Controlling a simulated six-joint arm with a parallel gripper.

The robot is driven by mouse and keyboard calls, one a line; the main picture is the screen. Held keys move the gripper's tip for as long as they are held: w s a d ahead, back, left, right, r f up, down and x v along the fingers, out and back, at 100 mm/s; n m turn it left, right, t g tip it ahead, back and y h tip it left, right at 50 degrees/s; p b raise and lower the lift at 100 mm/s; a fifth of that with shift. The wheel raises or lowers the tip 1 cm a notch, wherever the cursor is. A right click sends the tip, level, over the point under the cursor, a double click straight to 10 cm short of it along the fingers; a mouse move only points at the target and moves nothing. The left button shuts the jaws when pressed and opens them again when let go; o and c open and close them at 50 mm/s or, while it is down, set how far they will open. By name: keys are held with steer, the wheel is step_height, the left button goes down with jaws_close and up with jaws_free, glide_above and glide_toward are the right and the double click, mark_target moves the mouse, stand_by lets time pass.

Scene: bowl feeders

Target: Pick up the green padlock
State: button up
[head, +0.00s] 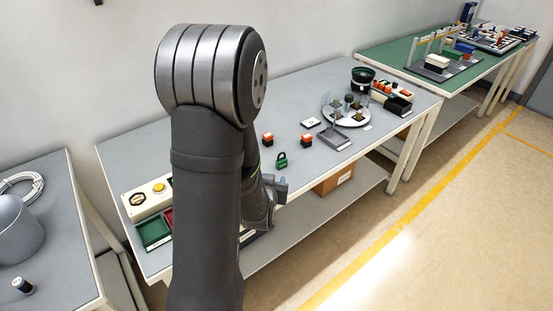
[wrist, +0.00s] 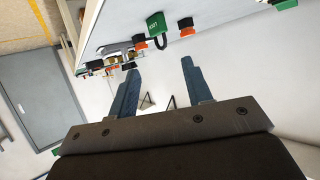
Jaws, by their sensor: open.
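The green padlock (head: 282,160) lies on the grey table, close to its front edge, in the head view. In the wrist view the padlock (wrist: 156,25) shows at the top, beyond the fingertips, with its dark shackle towards them. My gripper (head: 277,184) is just in front of the padlock and the table edge in the head view, partly hidden by my arm. In the wrist view my gripper (wrist: 158,64) has its two blue-grey fingers apart, with nothing between them. The padlock is apart from the fingers.
Two orange-and-black blocks (head: 267,139) (head: 306,139) stand near the padlock. A small tray (head: 334,139) and a round plate (head: 361,119) with parts are to the right. A control box with a yellow button (head: 158,187) and a green bin (head: 153,232) are at left.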

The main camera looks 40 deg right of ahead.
steer(key=w, duration=0.2)
steer(key=w+d+m+y, duration=0.1)
steer(key=w, duration=0.1)
steer(key=w+d+f+g+y, duration=0.1)
steer(key=w, duration=0.1)
steer(key=shift+d+f, duration=0.1)
steer(key=shift+d, duration=0.05)
steer(key=w+d+m+g+y, duration=0.2)
steer(key=w, duration=0.2)
steer(key=m+g+y, duration=0.1)
steer(key=m+g, duration=0.5)
glide_toward(280, 160)
steer(key=x, duration=0.5)
steer(key=shift+w, duration=0.4)
steer(key=shift+s+x, duration=0.2)
steer(key=shift+x, duration=1.1)
steer(key=shift+s+x, duration=0.15)
steer(key=shift+x, duration=1.2)
jaws_close()
